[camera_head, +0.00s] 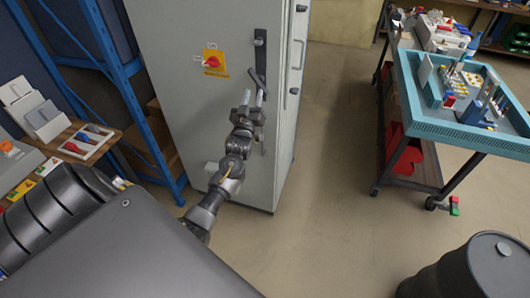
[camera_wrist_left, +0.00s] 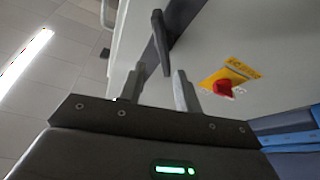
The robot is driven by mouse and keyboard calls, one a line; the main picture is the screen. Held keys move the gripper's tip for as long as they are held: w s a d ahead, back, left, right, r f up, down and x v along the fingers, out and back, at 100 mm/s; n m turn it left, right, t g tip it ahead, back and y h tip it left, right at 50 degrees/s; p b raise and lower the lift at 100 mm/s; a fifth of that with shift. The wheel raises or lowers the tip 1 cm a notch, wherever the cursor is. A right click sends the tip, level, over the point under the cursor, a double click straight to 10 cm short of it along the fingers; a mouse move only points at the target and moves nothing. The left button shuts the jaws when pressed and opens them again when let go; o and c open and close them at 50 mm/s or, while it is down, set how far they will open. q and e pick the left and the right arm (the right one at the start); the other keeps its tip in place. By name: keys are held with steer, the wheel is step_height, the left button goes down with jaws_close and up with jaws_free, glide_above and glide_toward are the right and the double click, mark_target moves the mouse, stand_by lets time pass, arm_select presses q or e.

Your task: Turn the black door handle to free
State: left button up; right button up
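The black door handle (camera_head: 257,77) is on the front of the tall grey cabinet (camera_head: 195,110), near the door's right edge. Its dark lever slants down from a mounting plate. My left gripper (camera_head: 253,97) is just below the lever, with its fingers pointing up towards it. In the left wrist view the fingers (camera_wrist_left: 158,90) stand apart, and the lower end of the handle (camera_wrist_left: 160,42) shows in line with the gap between them. I see no clear contact, and the depth between them is hard to tell. My right gripper is not in view.
A red rotary switch on a yellow plate (camera_head: 214,63) is left of the handle. A blue shelf frame (camera_head: 128,90) stands left of the cabinet. A teal-topped trolley (camera_head: 425,112) and a dark drum (camera_head: 470,272) are at the right. The floor between is clear.

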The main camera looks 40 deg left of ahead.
arm_select(q)
steer(key=s+d+f+m+g+h+b, duration=0.1)
steer(key=s+d+f+m+g+h, duration=0.1)
steer(key=f, duration=1.2)
steer(key=s+d+f+m+g+h+b, duration=0.2)
steer(key=d+f, duration=0.4)
steer(key=f, duration=0.9)
steer(key=shift+f+m+g+h, duration=0.15)
steer(key=shift+m+g+h, duration=0.55)
steer(key=shift+m+h, duration=0.55)
steer(key=shift+d, duration=0.1)
